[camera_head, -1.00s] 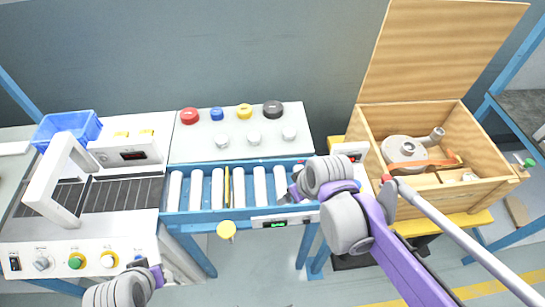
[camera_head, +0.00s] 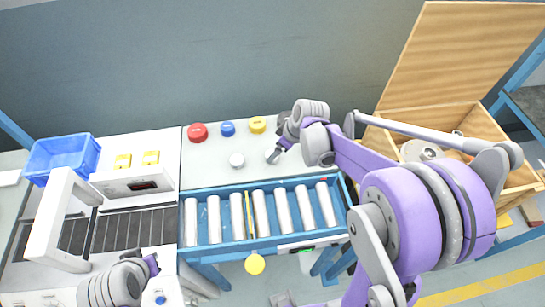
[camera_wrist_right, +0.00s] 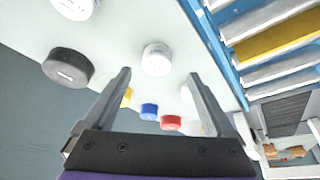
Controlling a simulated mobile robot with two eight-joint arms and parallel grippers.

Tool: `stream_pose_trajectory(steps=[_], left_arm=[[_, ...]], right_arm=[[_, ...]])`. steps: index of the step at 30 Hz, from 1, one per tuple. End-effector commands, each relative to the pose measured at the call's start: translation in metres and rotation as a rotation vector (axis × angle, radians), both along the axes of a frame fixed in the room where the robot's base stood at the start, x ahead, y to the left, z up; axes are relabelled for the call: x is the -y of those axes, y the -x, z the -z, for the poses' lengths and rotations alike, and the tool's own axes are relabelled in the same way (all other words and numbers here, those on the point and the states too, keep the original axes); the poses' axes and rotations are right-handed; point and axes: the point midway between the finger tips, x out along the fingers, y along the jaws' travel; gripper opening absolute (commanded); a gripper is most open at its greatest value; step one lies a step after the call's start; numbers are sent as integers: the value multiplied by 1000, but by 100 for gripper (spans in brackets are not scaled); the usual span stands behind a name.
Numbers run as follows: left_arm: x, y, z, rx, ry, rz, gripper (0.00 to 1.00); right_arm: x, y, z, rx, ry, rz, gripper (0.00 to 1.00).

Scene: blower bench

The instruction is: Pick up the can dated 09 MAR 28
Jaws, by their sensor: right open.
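In the head view a red can (camera_head: 198,132), a blue can (camera_head: 228,128), a yellow can (camera_head: 257,124) and a white can (camera_head: 237,160) stand on the white bench top. My right arm hides the others there. In the right wrist view a black can (camera_wrist_right: 68,67) with an unreadable label stands left of the jaws. A white can (camera_wrist_right: 157,59) shows in the gap between the fingers, and another white can (camera_wrist_right: 75,8) is at the top. No date is legible. My right gripper (camera_head: 276,155) is open and empty over the cans. My left gripper (camera_head: 152,265) is low at left, its jaws unclear.
A blue roller conveyor (camera_head: 262,242) runs in front of the can surface. A blue bin (camera_head: 62,158) and a white machine (camera_head: 135,184) stand at left. An open wooden crate (camera_head: 487,124) is at right.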

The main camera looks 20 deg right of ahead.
Motion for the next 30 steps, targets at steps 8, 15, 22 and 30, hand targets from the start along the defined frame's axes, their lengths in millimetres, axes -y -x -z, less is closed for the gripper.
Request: stream_pose_trajectory(steps=[8, 15, 22, 30], left_arm=[[0, -1, -1, 1, 0, 0, 0], [0, 0, -1, 1, 0, 0, 0], [0, 0, -1, 1, 0, 0, 0], [0, 0, -1, 1, 0, 0, 0]], right_arm=[[-5, -18, 34, 0, 1, -2, 90], [-7, -20, 42, 0, 1, 0, 90], [-7, -20, 42, 0, 1, 0, 68], [-7, -20, 42, 0, 1, 0, 20]])
